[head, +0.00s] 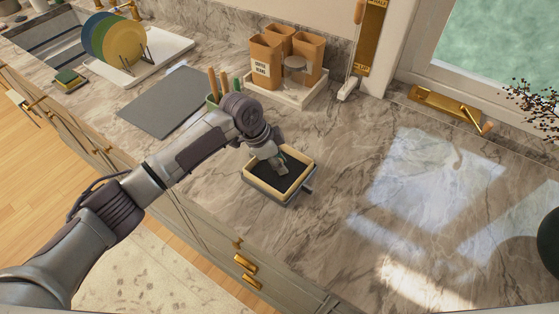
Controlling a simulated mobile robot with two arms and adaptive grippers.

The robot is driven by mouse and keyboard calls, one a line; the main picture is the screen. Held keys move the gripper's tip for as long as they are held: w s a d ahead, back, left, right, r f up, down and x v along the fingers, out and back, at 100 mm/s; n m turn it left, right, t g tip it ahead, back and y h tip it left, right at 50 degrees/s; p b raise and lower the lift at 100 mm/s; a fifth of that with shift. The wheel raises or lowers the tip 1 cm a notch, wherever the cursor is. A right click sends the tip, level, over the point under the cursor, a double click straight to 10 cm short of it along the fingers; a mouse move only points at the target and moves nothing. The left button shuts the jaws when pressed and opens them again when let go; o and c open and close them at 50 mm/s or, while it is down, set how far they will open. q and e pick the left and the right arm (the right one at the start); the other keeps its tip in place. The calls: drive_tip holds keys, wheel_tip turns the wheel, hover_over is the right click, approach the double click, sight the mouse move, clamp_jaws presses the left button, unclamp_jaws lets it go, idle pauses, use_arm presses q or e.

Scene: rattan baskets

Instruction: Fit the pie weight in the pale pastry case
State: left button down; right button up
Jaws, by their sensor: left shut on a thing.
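The pale pastry case (263,187) is a square, cream-walled case on the marble counter, sitting in a grey holder with a small handle at its right. A dark, flat block, the pie weight (264,172), shows inside the case's walls. My left gripper (280,167) reaches down over the case and is shut on the pie weight. The fingers hide part of the weight and of the far wall. I cannot tell whether the weight lies fully flat on the case's floor. My right gripper is not in view.
Behind the arm are a grey board (158,103), a utensil pot (212,101) and a white tray (293,97) with brown bags and a jar. A plate rack (133,66) stands by the sink. The counter right of the case is clear up to a dark round object (549,237).

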use_arm(q)
drive_tip(key=shift+f, duration=0.35)
drive_tip(key=c, duration=0.9)
unclamp_jaws()
drive_tip(key=shift+f, duration=0.1)
drive_tip(key=shift+a+r, duration=0.15)
drive_tip(key=shift+r, duration=0.15)
drive_tip(key=v, duration=1.1)
drive_tip(key=shift+r, duration=0.3)
